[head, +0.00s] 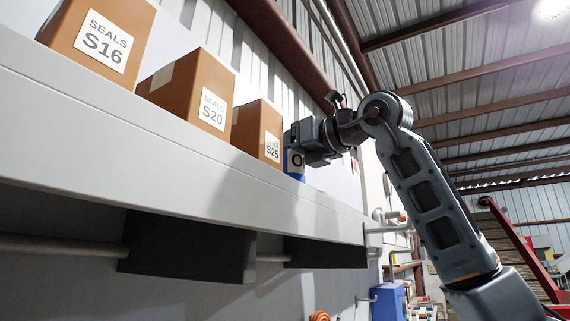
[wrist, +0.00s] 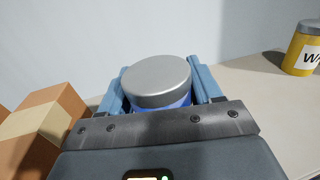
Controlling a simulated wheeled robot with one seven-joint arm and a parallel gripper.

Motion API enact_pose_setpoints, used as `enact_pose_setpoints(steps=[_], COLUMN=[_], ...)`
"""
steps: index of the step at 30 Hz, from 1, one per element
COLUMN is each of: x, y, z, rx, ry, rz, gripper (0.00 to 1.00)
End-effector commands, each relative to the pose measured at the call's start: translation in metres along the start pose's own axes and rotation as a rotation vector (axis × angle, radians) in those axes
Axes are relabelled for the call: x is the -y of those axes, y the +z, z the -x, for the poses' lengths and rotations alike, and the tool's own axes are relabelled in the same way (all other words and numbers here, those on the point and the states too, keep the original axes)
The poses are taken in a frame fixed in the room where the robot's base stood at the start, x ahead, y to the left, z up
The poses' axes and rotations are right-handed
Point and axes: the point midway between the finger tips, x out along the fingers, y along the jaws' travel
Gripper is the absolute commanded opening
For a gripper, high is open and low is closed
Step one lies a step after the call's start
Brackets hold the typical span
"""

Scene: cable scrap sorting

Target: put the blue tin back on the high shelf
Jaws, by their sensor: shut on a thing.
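The blue tin (wrist: 160,90) has a grey metal lid and sits between the two fingers of my gripper (wrist: 160,88) in the wrist view. In the head view the blue tin (head: 294,163) shows as a strip of blue and a white label, partly hidden by my gripper (head: 298,150). My gripper is shut on it. The tin is upright at the shelf (head: 180,145), just right of the S25 box; its base is hidden by the shelf's front edge, so I cannot tell whether it touches the surface.
Brown boxes marked S16 (head: 98,38), S20 (head: 190,92) and S25 (head: 258,132) stand along the shelf. A yellow tin (wrist: 303,48) stands to the right in the wrist view, with bare shelf surface (wrist: 245,95) between. A wall (wrist: 100,35) is behind.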

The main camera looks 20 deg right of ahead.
Motion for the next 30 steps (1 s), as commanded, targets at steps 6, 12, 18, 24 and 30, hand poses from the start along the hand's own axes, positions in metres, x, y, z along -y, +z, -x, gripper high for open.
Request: enact_pose_setpoints(steps=[6,12,18,24,30], x=[0.0,0.0,0.0,0.0,0.0], y=[-0.025,-0.029,-0.031,-0.033,-0.033], z=[0.0,0.001,0.0,0.0,0.0], rx=[0.0,0.002,0.001,0.0,0.0], ry=[0.001,0.0,0.0,0.0,0.0], rz=[-0.001,0.001,0.001,0.0,0.0], gripper=[0.24,0.24,0.24,0.75,0.89])
